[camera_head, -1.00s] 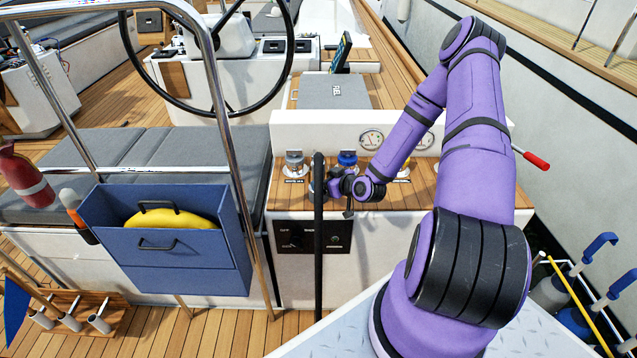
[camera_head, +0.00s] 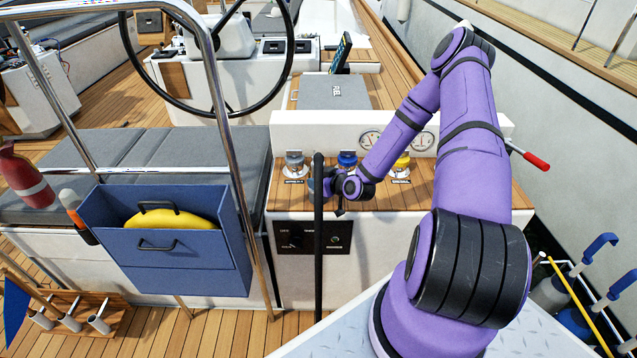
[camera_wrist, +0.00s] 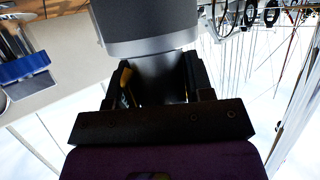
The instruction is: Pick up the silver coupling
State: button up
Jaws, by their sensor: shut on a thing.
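My gripper (camera_wrist: 157,80) is shut on a silver coupling (camera_wrist: 155,65), with one finger on each side of its smooth silver neck. A wide dark grey band covers the coupling's far part, which runs out of the top of the wrist view. In the head view my gripper (camera_head: 330,187) is low over the front of the wooden counter, beside a black upright post. The post and my wrist hide most of the coupling there.
On the wooden counter (camera_head: 420,195) stand a grey-topped fitting (camera_head: 294,160), a blue-topped fitting (camera_head: 347,159) and a yellow-topped fitting (camera_head: 401,163). The black post (camera_head: 319,250) rises in front. A blue box (camera_head: 180,270) hangs on the rail at left.

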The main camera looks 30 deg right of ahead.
aim_at(319, 171)
jog(key=shift+r, duration=0.15)
jog(key=shift+r, duration=0.65)
notch_tip(319, 171, up, 2)
jog(key=shift+r, duration=0.1)
jog(key=s+r, duration=0.1)
jog(key=s, duration=1.5)
jog(key=shift+a, duration=0.45)
jog(key=shift+w+r, duration=0.1)
jog(key=shift+r, duration=0.05)
